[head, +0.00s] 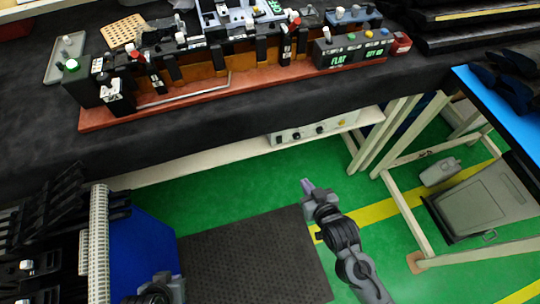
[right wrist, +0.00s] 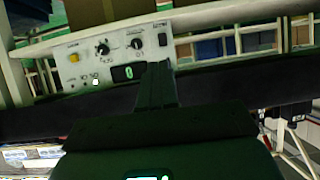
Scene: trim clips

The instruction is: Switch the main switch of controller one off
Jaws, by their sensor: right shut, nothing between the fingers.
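The controller (head: 312,128) is a pale box under the front edge of the bench in the head view, with dark knobs and a yellow button. In the right wrist view its panel (right wrist: 72,68) appears upside down. A small black switch (right wrist: 163,39) sits near one end of the panel, and a lit green element (right wrist: 127,72) is near the fingers; the labels are too small to read. My right gripper (head: 307,186) is shut and empty, below and in front of the controller, apart from it in the head view. My left gripper (head: 165,289) is partly visible at the bottom edge.
The dark bench (head: 215,120) overhangs the controller and carries a long fixture (head: 180,98) with several clamps. A pale frame (head: 395,140) stands to the right of the controller. A dark mat (head: 250,262) lies on the green floor, which is clear in front of the controller.

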